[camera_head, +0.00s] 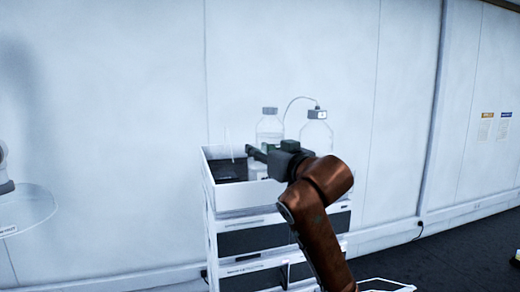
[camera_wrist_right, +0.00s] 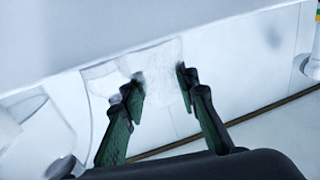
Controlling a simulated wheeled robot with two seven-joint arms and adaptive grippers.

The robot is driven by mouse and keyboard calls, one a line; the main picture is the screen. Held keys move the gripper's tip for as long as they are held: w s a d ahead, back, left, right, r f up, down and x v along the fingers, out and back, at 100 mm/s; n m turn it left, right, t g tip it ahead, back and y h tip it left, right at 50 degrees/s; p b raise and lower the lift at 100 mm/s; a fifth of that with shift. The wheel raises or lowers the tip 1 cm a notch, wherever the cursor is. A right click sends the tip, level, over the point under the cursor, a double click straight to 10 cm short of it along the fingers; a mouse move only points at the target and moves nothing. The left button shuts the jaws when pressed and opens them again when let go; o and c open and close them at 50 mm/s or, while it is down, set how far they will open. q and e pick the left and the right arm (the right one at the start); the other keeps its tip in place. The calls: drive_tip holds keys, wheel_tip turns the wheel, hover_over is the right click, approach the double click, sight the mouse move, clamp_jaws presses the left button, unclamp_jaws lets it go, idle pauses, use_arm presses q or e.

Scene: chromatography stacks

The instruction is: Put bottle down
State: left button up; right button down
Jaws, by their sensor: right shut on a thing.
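My right gripper (camera_head: 262,151) reaches in from the right over the white tray (camera_head: 258,198) on top of the stack. It is shut on a clear bottle (camera_head: 270,127) with a grey cap, which looks upright above the tray. The arm hides part of its lower body. In the right wrist view, the green-padded fingers (camera_wrist_right: 159,86) stand on either side of a faint, see-through body (camera_wrist_right: 163,62). I cannot tell whether the bottle's base touches the tray. My left gripper is not in view.
A second clear bottle (camera_head: 316,133) with a capped tube stands close to the right of the held bottle. The tray's left part holds a dark area (camera_head: 229,169). The stack's lower modules (camera_head: 250,240) stand before a plain wall. A round glass top (camera_head: 28,208) is at the far left.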

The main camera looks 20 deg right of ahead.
drive_tip(key=shift+s, duration=0.3)
drive_tip(key=c, duration=1.9)
unclamp_jaws()
drive_tip(key=shift+w+f, duration=0.15)
drive_tip(key=shift+w, duration=0.05)
drive_tip(key=shift+o, duration=0.9)
drive_tip(key=shift+w, duration=0.1)
drive_tip(key=shift+o, duration=1.1)
drive_tip(key=shift+r, duration=0.25)
use_arm(q)
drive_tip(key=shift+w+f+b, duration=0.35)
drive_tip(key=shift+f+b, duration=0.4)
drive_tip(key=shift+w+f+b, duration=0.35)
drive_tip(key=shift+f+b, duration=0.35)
drive_tip(key=shift+b, duration=0.05)
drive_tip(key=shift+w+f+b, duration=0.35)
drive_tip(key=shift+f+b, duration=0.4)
use_arm(e)
drive_tip(key=v, duration=1.2)
